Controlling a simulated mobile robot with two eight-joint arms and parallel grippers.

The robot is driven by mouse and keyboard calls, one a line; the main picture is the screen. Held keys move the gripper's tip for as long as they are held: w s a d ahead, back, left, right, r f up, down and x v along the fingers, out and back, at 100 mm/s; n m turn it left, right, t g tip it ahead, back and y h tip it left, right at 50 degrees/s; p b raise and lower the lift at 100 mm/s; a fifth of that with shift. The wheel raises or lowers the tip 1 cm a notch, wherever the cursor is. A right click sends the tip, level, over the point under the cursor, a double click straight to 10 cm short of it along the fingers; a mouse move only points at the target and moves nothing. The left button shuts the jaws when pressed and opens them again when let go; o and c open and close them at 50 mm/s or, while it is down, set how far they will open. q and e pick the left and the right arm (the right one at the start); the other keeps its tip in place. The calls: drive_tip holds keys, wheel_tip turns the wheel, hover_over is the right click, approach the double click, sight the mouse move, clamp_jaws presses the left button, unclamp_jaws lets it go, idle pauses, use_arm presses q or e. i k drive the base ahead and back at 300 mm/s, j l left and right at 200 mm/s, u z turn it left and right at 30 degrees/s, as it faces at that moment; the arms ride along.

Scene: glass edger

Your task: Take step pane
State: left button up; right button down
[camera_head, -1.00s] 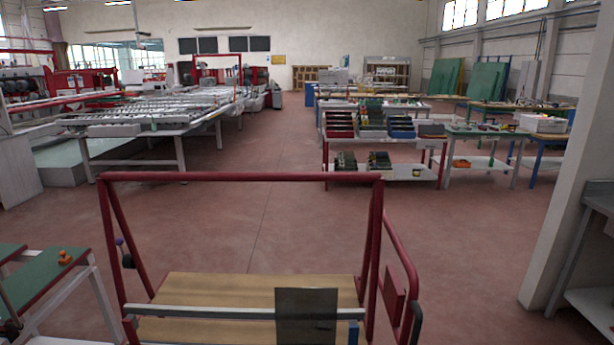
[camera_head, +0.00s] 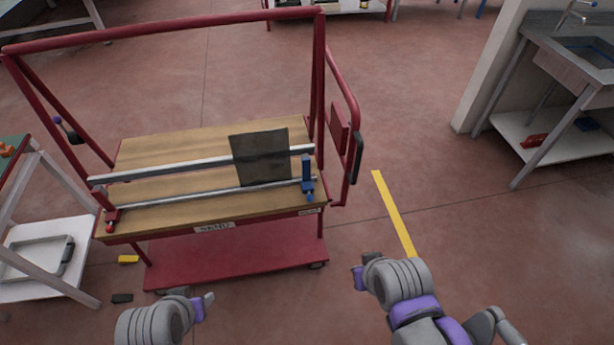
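The pane (camera_head: 261,158) is a small dark grey, see-through sheet. It stands nearly upright on the red cart (camera_head: 232,250), leaning against a pale horizontal rail, at the right part of the wooden deck. A blue clamp-like stop (camera_head: 307,176) is just right of it. My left gripper end (camera_head: 196,300) is low in the picture, in front of the cart and well apart from the pane. My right gripper end (camera_head: 362,268) is to the right of the cart's lower shelf, also apart from the pane. Their fingers are too unclear to tell open from shut.
The cart's red frame rises behind the pane, with a handle (camera_head: 356,158) on its right. A table with a tray (camera_head: 38,258) stands at left. A sink bench (camera_head: 560,75) stands at right. Floor is free around the yellow line (camera_head: 393,213).

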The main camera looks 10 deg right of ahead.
sight(263, 157)
drive_tip(key=i+j+z, duration=0.2)
drive_tip(key=i, duration=0.2)
drive_tip(key=i+j+z, duration=0.15)
drive_tip(key=i, duration=0.25)
drive_tip(key=i+j+z, duration=0.2)
drive_tip(key=i, duration=0.2)
